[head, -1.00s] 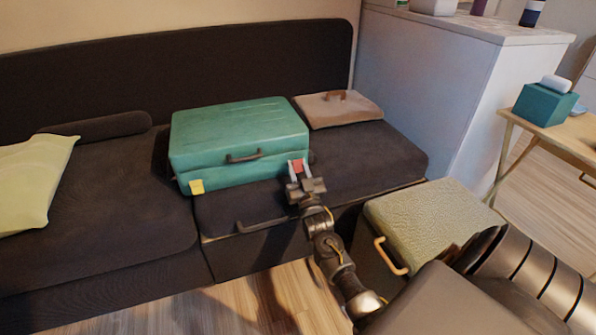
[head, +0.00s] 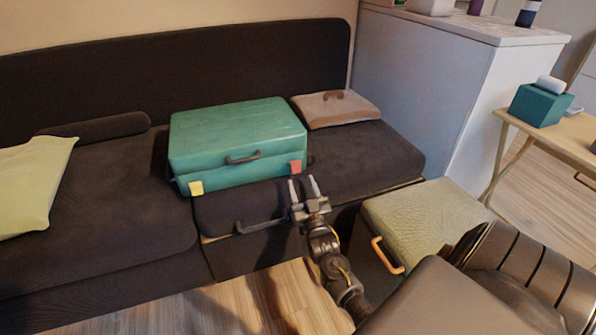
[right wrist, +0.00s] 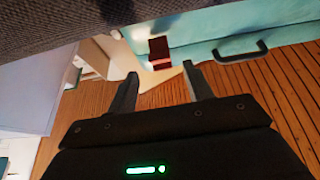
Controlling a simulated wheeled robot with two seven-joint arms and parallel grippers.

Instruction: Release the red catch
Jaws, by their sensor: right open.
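A teal suitcase (head: 240,138) lies on the dark sofa with its lid down. The red catch (head: 296,167) is at the right end of its front face, and a yellow catch (head: 196,188) is at the left end. My right gripper (head: 303,184) is open and empty, just in front of and below the red catch, apart from it. In the right wrist view, the red catch (right wrist: 159,52) shows beyond the gap between the open fingers (right wrist: 160,71). I cannot tell whether the red catch is fastened or loose. My left gripper is not in view.
The dark sofa (head: 110,195) also bears a brown case (head: 338,113) behind right and a pale green cushion (head: 35,185) at left. A green-topped box (head: 425,215) with an orange handle stands right of my gripper. A white cabinet (head: 440,95) stands beyond.

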